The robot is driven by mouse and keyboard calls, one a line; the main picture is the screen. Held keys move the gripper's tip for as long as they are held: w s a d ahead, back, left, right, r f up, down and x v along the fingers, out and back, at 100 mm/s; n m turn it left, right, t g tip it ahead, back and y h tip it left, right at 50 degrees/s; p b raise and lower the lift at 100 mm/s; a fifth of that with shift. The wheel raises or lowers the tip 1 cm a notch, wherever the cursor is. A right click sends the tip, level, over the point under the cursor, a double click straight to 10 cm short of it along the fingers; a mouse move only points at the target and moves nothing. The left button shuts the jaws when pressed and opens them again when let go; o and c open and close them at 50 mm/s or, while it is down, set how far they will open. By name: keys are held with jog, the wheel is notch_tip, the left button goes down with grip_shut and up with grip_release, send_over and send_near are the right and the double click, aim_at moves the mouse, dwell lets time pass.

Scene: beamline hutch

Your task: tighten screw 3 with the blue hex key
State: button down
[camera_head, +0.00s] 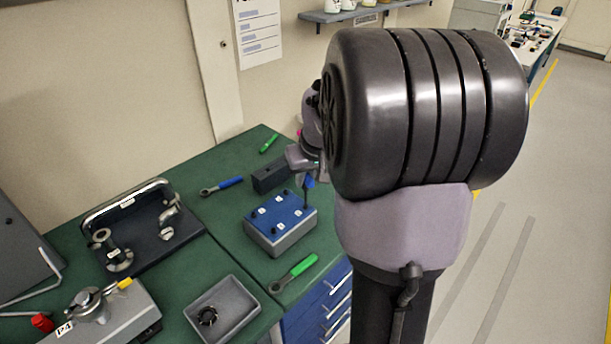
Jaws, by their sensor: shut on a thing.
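A grey box with a blue top plate (270,236) stands on the green bench. Several dark screws and small white labels sit on its top; the label numbers are too small to read. My gripper (306,174) is above the box's far right corner, partly hidden by my arm. It is shut on the blue hex key (309,183), whose blue handle shows just below the jaws. The key's dark shaft points down to the plate near the right corner screw (305,206). I cannot tell whether its tip sits in that screw.
A blue-handled ratchet (222,186), a dark block (270,178), a green-handled tool (268,144) and a green-handled ratchet (293,273) lie around the box. A grey tray (247,318) is in front; a dark fixture plate (140,256) is at left. My arm blocks the right side.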

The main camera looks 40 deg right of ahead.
jog(key=shift+m, duration=0.7)
jog(key=m+h, duration=0.1)
jog(key=m, duration=0.1)
jog(key=shift+f+m+g+b, duration=0.15)
jog(key=shift+m+g+b, duration=0.15)
jog(key=shift+m+g, duration=0.1)
jog(key=shift+m+h+b, duration=0.3)
jog(key=shift+m, duration=0.1)
